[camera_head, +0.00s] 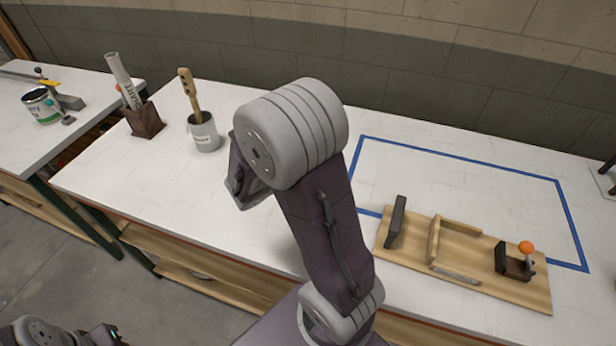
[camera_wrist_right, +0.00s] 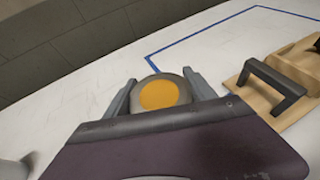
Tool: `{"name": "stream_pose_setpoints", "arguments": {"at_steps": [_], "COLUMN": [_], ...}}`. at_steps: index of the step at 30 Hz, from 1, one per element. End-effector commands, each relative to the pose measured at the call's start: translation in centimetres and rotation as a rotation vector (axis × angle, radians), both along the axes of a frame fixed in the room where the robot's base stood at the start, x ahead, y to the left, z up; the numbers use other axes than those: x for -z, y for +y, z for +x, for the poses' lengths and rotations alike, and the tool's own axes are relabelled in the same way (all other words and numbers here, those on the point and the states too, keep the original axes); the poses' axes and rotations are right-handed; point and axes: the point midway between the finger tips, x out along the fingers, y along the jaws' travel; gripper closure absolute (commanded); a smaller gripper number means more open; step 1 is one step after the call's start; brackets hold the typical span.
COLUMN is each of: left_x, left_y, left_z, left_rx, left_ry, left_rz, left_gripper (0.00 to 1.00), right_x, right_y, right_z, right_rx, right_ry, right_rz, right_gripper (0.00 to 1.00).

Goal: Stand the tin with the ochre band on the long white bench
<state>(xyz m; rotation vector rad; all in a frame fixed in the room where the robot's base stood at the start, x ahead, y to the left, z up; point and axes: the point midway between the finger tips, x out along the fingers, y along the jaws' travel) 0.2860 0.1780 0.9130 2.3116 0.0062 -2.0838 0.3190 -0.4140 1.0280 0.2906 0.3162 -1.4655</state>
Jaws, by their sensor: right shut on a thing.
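A tin with a round ochre disc on its grey-rimmed top (camera_wrist_right: 159,94) shows in the right wrist view. My right gripper (camera_wrist_right: 160,92) is shut on it, one finger at each side. The tin's side and any band are hidden, and I cannot tell whether its base touches the bench. The long white bench (camera_head: 95,185) runs across the head view and also shows behind the tin in the wrist view (camera_wrist_right: 225,50). My right arm hides the tin in the head view. Part of my left arm shows at the bottom left, but its gripper is out of view.
A blue tape rectangle (camera_head: 455,155) marks the bench at right. A wooden fixture (camera_head: 465,262) with dark brackets lies at its front edge. A brown holder (camera_head: 145,121) and a grey pot with a brush (camera_head: 204,134) stand left. Another table (camera_head: 25,135) bears an open can (camera_head: 42,106).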

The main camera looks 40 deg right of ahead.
Motion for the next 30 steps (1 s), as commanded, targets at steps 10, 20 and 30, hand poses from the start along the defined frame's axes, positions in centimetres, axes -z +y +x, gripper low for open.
{"name": "stream_pose_setpoints", "arguments": {"at_steps": [10,20,30], "left_x": [0.4,0.6,0.9], "left_y": [0.0,0.0,0.0], "left_z": [0.0,0.0,0.0], "left_rx": [0.000,0.000,0.000], "left_ry": [0.000,0.000,0.000], "left_rz": [0.000,0.000,0.000], "left_gripper": [0.64,0.64,0.64], "right_x": [5.1,7.0,10.1], "right_y": [5.0,6.0,6.0], "right_z": [6.8,8.2,8.2], "right_rx": [-0.004,-0.001,-0.001], "right_ry": [0.002,0.003,-0.001], "right_rz": [-0.001,0.000,0.000], "right_gripper": [0.83,0.83,0.83]}}
